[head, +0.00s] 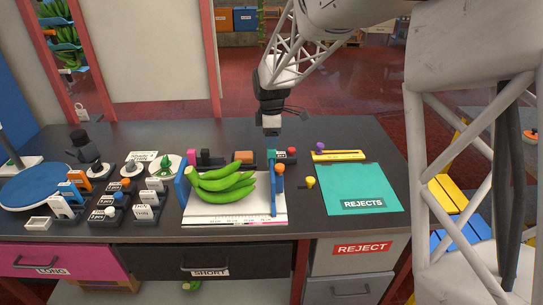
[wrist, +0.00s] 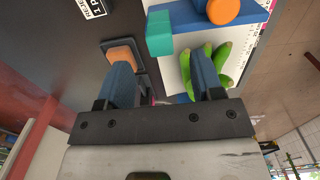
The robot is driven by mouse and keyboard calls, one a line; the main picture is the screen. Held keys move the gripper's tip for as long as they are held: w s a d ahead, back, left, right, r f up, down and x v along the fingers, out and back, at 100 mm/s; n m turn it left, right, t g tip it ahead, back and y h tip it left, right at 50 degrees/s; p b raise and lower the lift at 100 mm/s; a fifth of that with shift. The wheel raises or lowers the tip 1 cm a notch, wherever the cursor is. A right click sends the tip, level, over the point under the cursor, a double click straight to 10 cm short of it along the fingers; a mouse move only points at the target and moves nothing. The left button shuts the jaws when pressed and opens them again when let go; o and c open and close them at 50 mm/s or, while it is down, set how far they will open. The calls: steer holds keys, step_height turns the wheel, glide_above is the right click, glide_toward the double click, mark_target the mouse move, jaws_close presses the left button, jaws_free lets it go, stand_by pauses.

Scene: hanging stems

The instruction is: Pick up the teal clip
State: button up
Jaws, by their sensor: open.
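A small teal block, which looks like the teal clip (head: 271,155), is at the far end of the blue upright bar on the right of the measuring tray. In the wrist view the teal clip (wrist: 160,32) shows near the top, touching or joined to the blue bar (wrist: 190,14). My gripper (head: 271,125) hangs above the back edge of the table, behind and above the clip. In the wrist view my gripper (wrist: 165,82) has its two blue fingers spread, with nothing between them. The clip lies beyond the fingertips and apart from them.
Green bananas (head: 222,182) lie on the white measuring tray (head: 210,212) in front of the clip. An orange block (wrist: 122,54) on a dark pad is close to one finger. A teal rejects mat (head: 360,185) lies at right; several labelled blocks stand at left.

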steer(key=shift+f, duration=0.1)
steer(key=shift+f, duration=2.5)
steer(key=shift+c, duration=0.4)
steer(key=c, duration=0.9)
steer(key=shift+r, duration=0.15)
step_height(320, 180, up, 10)
steer(key=shift+f, duration=0.15)
